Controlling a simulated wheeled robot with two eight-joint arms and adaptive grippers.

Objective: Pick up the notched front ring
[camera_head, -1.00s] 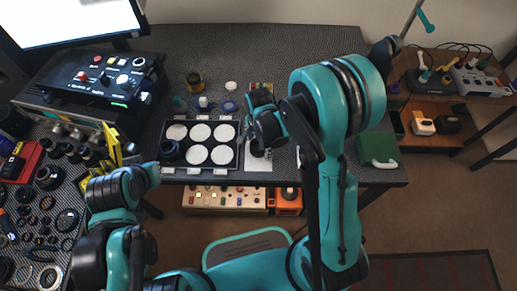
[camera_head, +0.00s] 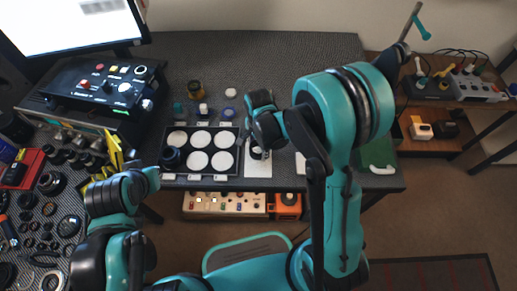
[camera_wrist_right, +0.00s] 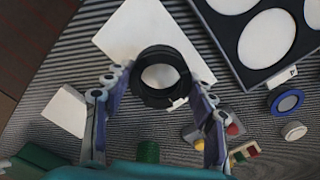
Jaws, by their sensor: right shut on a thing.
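The black front ring (camera_wrist_right: 161,77) shows in the right wrist view, between the fingers of my right gripper (camera_wrist_right: 162,88). Its hole shows white paper behind it. My right gripper is shut on the ring, over the white sheet (camera_wrist_right: 150,22). In the head view the ring (camera_head: 257,153) is a small dark shape below my right gripper (camera_head: 256,143), partly hidden by it. I cannot make out the notches clearly. My left gripper (camera_head: 153,176) is at the left, near the tray's front-left corner; its fingers are too small to read.
A blue ring (camera_wrist_right: 287,102), white cap (camera_wrist_right: 294,130) and small coloured parts lie nearby. Many dark rings cover the left bench. The back table is mostly clear.

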